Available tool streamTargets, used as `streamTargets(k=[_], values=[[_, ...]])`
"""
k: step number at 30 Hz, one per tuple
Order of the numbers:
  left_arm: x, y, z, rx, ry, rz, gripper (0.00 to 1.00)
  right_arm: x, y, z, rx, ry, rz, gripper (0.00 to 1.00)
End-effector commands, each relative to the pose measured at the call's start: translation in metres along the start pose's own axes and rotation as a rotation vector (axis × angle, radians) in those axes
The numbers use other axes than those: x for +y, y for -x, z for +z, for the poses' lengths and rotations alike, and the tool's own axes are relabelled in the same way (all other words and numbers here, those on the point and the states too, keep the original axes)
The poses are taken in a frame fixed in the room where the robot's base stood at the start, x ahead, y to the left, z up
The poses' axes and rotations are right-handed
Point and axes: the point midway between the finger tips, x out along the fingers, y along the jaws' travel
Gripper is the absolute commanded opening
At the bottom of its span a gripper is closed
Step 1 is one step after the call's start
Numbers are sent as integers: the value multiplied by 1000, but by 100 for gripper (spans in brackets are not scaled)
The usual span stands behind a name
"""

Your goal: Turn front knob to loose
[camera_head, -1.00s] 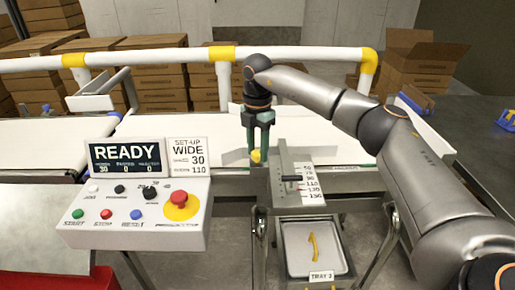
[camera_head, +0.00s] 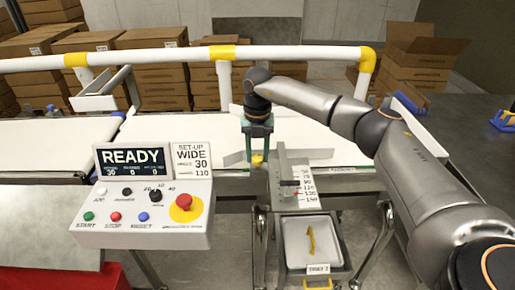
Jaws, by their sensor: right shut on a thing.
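The front knob (camera_head: 257,161) is a small yellow knob at the near edge of the belt, left of the grey scale plate. My right gripper (camera_head: 258,150), with green fingers, points down from above and is shut on the knob. The fingers hide much of the knob, and I cannot read whether it stands tight or loose. My left gripper is not in view.
The scale plate (camera_head: 284,165) with a dark pointer stands right beside the gripper. A control box (camera_head: 142,236) showing READY is at the left, with a red stop button (camera_head: 184,202). A tray (camera_head: 290,252) holding a yellow piece is below. A white rail (camera_head: 300,53) runs behind.

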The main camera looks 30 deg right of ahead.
Motion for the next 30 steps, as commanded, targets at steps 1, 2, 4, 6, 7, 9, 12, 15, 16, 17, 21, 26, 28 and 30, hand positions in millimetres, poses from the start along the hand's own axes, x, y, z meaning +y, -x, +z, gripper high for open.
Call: streamTargets(k=[1, 2, 4, 6, 7, 9, 12, 15, 16, 17, 21, 26, 28, 30], values=[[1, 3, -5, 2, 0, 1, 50, 0, 3, 0, 1, 45, 0, 0], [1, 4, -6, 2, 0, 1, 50, 0, 3, 0, 1, 73, 1, 0], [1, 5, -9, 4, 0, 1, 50, 0, 2, 0, 1, 139, 1, 0], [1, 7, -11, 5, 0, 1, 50, 0, 2, 0, 1, 206, 1, 0], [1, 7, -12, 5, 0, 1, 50, 0, 2, 0, 1, 234, 1, 0], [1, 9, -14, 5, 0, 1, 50, 0, 2, 0, 1, 301, 1, 0], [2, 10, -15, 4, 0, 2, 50, 0, 2, 0, 1, 396, 1, 0], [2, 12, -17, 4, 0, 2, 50, 0, 2, 0, 0, 491, 1, 0], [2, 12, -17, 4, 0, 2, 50, 0, 2, 0, 0, 520, 1, 0], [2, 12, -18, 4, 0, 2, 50, 0, 2, 0, 0, 548, 1, 0], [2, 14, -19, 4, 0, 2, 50, 0, 1, 0, 0, 682, 1, 0], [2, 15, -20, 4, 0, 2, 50, 0, 1, 0, -1, 833, 1, 0], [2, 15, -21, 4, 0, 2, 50, 0, 1, 0, -1, 899, 1, 0], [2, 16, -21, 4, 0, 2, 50, 0, 1, 0, -1, 962, 1, 0]])
